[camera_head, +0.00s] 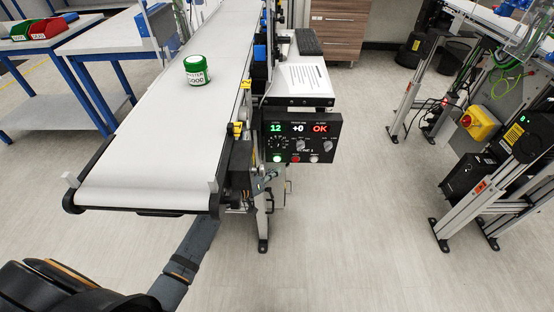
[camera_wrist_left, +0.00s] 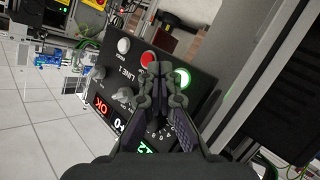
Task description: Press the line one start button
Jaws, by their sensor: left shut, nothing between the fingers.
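The line one control panel (camera_head: 301,137) hangs beside the conveyor, with a lit display reading 12, +0 and OK. Along its lower edge are a green button (camera_head: 277,158), a red button (camera_head: 296,159) and a white button (camera_head: 314,159). In the left wrist view, the green button (camera_wrist_left: 182,77) glows and the red button (camera_wrist_left: 148,58) sits to its left. My left gripper (camera_wrist_left: 161,68) is shut and empty, its tips in front of the panel between these two buttons in the picture. I cannot tell whether it touches. My right gripper is not in view.
A white belt conveyor (camera_head: 150,150) carries a green-and-white jar (camera_head: 196,70). The conveyor's end hides part of my left arm. A paper sheet (camera_head: 305,77) lies above the panel. Open floor lies right of the panel, before another machine with a yellow-and-red switch box (camera_head: 480,123).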

